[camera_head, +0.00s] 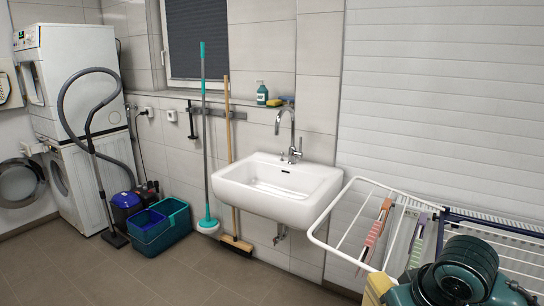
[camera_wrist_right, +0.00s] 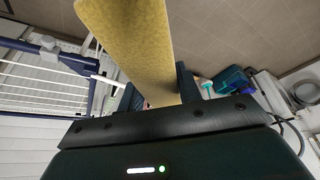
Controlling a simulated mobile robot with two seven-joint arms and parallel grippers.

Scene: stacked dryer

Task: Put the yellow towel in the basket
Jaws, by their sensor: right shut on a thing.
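The yellow towel (camera_wrist_right: 135,35) hangs between the fingers of my right gripper (camera_wrist_right: 155,85) in the right wrist view, and the gripper is shut on it. In the head view only a small yellow piece of the towel (camera_head: 376,287) shows at the bottom, beside my right arm, which hides the rest. No laundry basket can be clearly made out. My left gripper is not in view.
A white drying rack (camera_head: 332,212) with a reddish striped cloth (camera_head: 374,232) and a greenish cloth (camera_head: 415,247) stands close at the right. A sink (camera_head: 275,205), mop (camera_head: 204,150), broom (camera_head: 235,243) and vacuum cleaner (camera_head: 127,200) line the wall. The floor at lower left is clear.

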